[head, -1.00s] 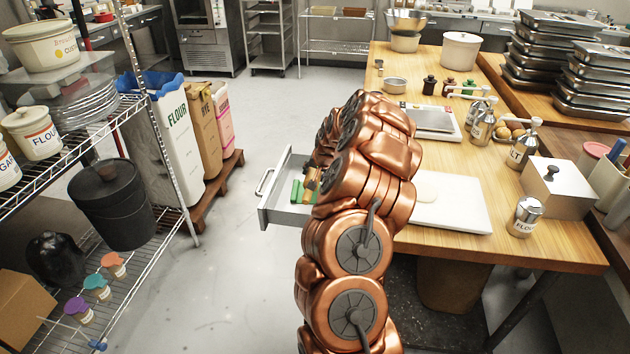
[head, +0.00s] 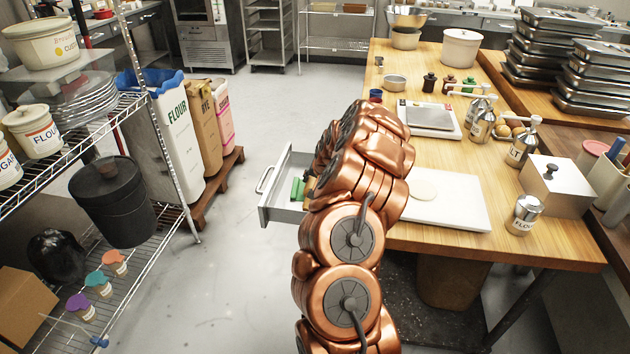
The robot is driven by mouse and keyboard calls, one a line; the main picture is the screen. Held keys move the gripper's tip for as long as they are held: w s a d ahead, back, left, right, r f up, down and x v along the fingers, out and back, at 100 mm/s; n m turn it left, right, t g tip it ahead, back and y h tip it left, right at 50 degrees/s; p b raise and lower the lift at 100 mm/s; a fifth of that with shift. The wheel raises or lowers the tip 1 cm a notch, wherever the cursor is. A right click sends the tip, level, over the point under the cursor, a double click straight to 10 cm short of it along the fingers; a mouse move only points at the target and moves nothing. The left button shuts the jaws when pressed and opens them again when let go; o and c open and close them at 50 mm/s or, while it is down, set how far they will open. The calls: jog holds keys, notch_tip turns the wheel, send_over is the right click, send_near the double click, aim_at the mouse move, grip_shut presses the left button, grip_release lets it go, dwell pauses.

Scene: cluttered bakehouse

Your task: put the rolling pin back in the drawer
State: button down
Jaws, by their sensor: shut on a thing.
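The drawer (head: 284,216) stands pulled out from the left side of the wooden worktable, its handle facing left. A green thing (head: 297,189) lies in it, and a small brown piece shows beside that at the edge of my arm; I cannot tell what it is. My copper arm covers the drawer's right part. My gripper is hidden behind the arm, so its fingers and anything in them do not show. I cannot make out the rolling pin.
On the worktable (head: 440,240) are a white board (head: 450,212) with a pale dough disc, a scale (head: 432,118), dispenser bottles and a metal box (head: 556,187). Flour bags (head: 170,130) and a wire shelf stand left. The floor between shelf and drawer is clear.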

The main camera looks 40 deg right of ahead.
jog(key=shift+f, duration=0.15)
jog(key=shift+c, duration=2.3)
grip_release()
jog(key=shift+r+p, duration=0.45)
jog(key=shift+r, duration=0.4)
jog(key=shift+s+a+r, duration=0.1)
jog(key=shift+s+r, duration=0.1)
jog(key=shift+s, duration=0.05)
jog(key=b+v, duration=0.2)
jog(key=v, duration=0.9)
jog(key=shift+b, duration=0.35)
